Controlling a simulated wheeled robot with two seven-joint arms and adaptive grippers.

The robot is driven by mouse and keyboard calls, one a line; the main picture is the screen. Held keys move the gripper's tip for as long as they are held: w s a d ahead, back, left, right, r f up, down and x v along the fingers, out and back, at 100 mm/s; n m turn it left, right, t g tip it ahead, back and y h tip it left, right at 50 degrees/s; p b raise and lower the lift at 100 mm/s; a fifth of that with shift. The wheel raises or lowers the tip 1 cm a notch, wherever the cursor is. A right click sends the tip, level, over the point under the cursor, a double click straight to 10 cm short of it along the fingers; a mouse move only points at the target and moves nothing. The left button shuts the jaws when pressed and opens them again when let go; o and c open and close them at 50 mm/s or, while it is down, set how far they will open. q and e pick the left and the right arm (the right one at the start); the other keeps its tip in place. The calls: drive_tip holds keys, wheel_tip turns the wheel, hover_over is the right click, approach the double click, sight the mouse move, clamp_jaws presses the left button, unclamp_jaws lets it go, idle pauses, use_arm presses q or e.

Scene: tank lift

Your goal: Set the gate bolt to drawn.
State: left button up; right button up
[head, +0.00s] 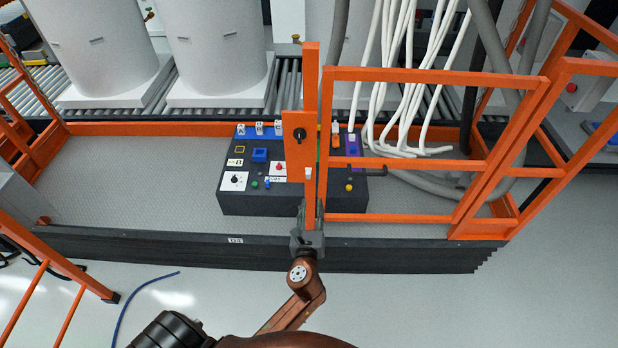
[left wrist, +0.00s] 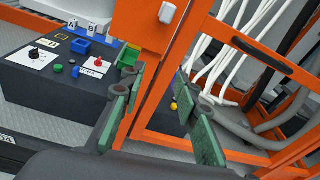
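The orange gate (head: 430,75) stands upright at the front of the lift platform. Its latch post carries an orange plate (head: 292,150) with a black round knob (head: 300,134) and a small white piece (head: 308,173) below it. The white piece also shows at the top of the left wrist view (left wrist: 167,12). I cannot tell which part is the bolt or its setting. My left gripper (head: 308,212) is below the plate, in front of the post foot. Its green-padded fingers (left wrist: 162,85) stand apart with the orange post between or behind them; contact is unclear. My right gripper is not in view.
A dark control box (head: 235,203) with buttons and dials stands on the platform behind the post. White tanks (head: 215,50) stand on rollers behind. White hoses (head: 395,100) hang behind the gate. A blue cable (head: 140,285) lies on the floor at the left.

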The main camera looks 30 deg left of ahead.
use_arm(q)
drive_tip(key=m+y, duration=0.1)
drive_tip(key=y, duration=0.1)
approach(308, 175)
drive_tip(key=x, duration=0.2)
drive_tip(key=shift+t+h, duration=0.3)
drive_tip(key=shift+t, duration=0.1)
drive_tip(key=b+x, duration=0.1)
drive_tip(key=x, duration=0.5)
drive_tip(key=shift+s+a+f, duration=0.1)
drive_tip(key=shift+f, duration=0.05)
drive_tip(key=shift+w+a, duration=0.35)
drive_tip(key=shift+w, duration=0.2)
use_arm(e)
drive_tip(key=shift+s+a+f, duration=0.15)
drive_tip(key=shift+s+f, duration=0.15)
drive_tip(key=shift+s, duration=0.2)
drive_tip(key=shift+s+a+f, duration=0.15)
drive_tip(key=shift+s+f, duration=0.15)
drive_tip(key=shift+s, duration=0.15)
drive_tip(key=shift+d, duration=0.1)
use_arm(q)
drive_tip(key=shift+c, duration=0.4)
clamp_jaws()
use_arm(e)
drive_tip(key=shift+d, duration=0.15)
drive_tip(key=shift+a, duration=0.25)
